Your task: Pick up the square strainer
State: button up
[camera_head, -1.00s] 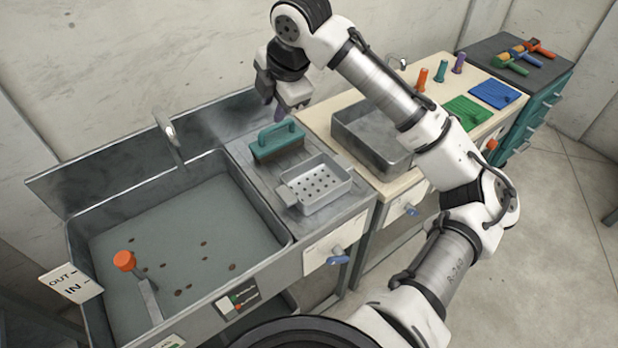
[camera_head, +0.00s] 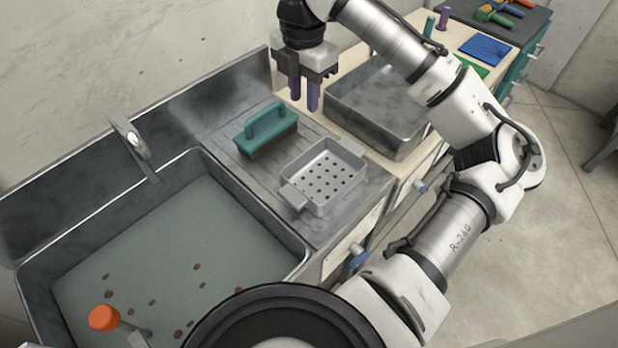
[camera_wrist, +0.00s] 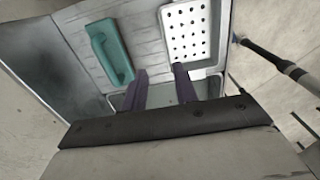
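The square strainer (camera_head: 323,178) is a light grey perforated tray with a short handle at its lower left. It sits on the metal drainboard between the sink and the wooden counter. In the wrist view the strainer (camera_wrist: 187,32) shows at the top, right of centre. My gripper (camera_head: 306,104) hangs above and behind the strainer, near the back of the counter, apart from it. Its two purple fingers point down and stand apart with nothing between them. In the wrist view the fingers of my gripper (camera_wrist: 161,78) also show a gap.
A teal-handled brush (camera_head: 266,128) stands on the drainboard left of the strainer; it also shows in the wrist view (camera_wrist: 109,52). A metal basin (camera_head: 375,105) is to the right.

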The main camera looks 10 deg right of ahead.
aim_at(304, 153)
jog(key=f, duration=1)
jog(key=shift+s+d+f+b, duration=0.2)
jog(key=shift+s+f+b, duration=0.05)
jog(key=shift+s+b, duration=0.15)
jog(key=shift+s+a+f+p, duration=0.15)
jog(key=shift+f+p, duration=0.15)
jog(key=shift+f, duration=0.65)
jog(key=shift+s+a+f+p, duration=0.1)
jog(key=shift+f+p, duration=0.15)
jog(key=shift+f, duration=0.7)
jog(key=shift+s+a+f+p, duration=0.15)
jog(key=shift+f+p, duration=0.15)
jog(key=shift+f, duration=0.65)
grip_shut()
